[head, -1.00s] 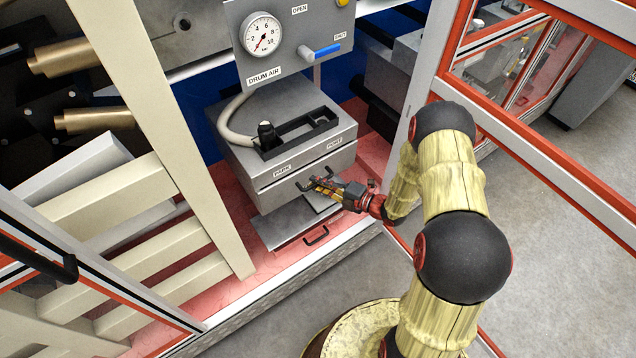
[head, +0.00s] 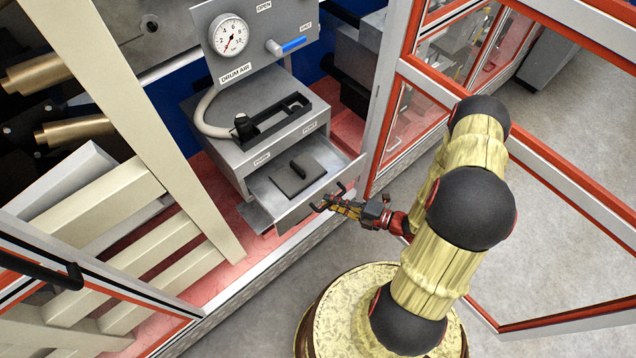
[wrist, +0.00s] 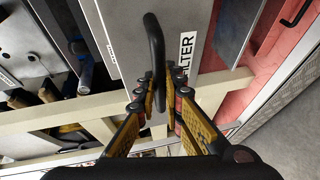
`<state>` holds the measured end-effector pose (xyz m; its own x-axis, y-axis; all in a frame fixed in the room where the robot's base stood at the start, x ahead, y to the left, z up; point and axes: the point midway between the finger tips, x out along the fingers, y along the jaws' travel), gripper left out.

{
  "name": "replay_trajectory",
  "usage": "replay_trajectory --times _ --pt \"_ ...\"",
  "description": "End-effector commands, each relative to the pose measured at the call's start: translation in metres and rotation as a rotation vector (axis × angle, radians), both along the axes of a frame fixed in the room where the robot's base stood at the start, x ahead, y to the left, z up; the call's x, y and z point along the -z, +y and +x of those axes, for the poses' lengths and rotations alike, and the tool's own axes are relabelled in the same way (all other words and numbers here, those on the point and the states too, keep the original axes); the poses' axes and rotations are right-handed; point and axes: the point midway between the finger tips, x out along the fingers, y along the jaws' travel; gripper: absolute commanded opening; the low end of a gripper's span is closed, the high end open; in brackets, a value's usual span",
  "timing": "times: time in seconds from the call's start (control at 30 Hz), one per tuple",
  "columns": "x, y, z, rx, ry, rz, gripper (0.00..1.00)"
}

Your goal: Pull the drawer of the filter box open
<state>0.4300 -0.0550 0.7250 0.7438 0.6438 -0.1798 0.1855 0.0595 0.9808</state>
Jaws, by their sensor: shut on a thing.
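The grey filter box (head: 225,150) stands behind the sill in the head view. Its drawer (head: 262,186) is pulled out toward me. A dark plate with a black grip (head: 298,178) lies inside the drawer. My gripper (head: 328,203) is at the drawer's front, on its black bar handle (head: 342,187). In the wrist view, the handle (wrist: 152,40) runs between my fingers (wrist: 158,90), which are shut on its lower part.
The DRUM AIR panel (head: 250,45), with a gauge and a blue-handled valve, stands above the box. A cream post and rails (head: 150,120) are at left. An orange-edged door frame (head: 395,100) is at right.

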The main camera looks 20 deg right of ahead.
Motion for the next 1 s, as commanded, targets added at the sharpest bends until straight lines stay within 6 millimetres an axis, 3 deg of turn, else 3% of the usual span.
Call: replay_trajectory --times 0.2,0.4,0.97,1.0 --pt "-0.001 -0.013 -0.037 0.005 0.002 0.002 0.00" --pt "0.000 -0.019 -0.057 0.002 0.001 0.001 0.00" --pt "0.001 -0.021 -0.065 -0.001 0.001 0.000 0.00" --pt "0.001 -0.021 -0.065 -0.001 0.001 0.000 0.12"
